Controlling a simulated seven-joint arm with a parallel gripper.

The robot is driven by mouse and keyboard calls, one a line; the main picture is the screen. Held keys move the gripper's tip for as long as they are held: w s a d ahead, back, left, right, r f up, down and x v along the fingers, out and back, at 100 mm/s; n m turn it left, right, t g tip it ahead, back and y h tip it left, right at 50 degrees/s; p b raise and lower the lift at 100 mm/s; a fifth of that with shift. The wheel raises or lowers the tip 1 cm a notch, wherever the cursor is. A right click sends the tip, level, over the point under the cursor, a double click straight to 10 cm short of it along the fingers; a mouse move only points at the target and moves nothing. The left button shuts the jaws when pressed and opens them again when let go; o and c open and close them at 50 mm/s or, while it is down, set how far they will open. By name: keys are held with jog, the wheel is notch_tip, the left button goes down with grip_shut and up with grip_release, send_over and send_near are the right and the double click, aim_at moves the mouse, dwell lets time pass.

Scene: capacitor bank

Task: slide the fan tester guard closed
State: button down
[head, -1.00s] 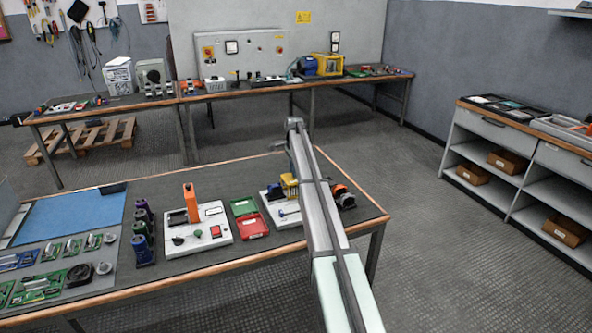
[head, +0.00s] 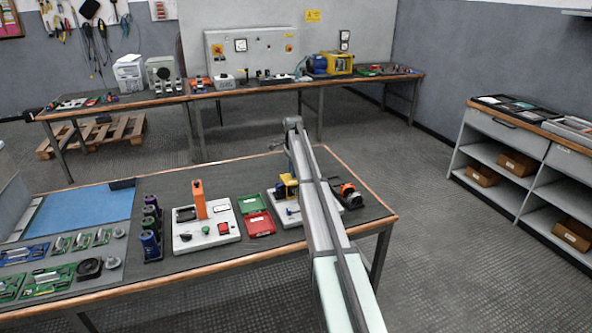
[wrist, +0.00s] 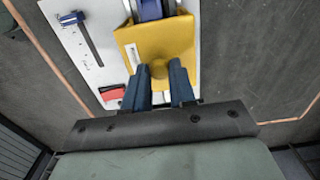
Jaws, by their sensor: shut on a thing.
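The fan tester stands on a white base plate (wrist: 78,40) near the right end of the front bench. Its yellow guard (wrist: 130,37) has a round knob, and a blue round part (wrist: 150,8) shows at its far edge. My gripper (wrist: 158,75) has its two dark fingers on either side of the knob and is shut on it. In the head view the yellow guard (head: 289,181) shows just left of my arm. My arm hides the fingers and part of the tester there.
A slotted strip (wrist: 82,32) and a red part (wrist: 112,93) lie on the plate, left of the guard. An open green and red case (head: 258,224) and a plate with an orange upright (head: 199,199) stand further left. A black and orange device (head: 348,194) stands right of my arm.

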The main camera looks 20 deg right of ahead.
jog(key=shift+a, duration=2.55)
jog(key=c, duration=1.1)
grip_release()
jog(key=shift+r, duration=0.15)
jog(key=shift+r, duration=3.4)
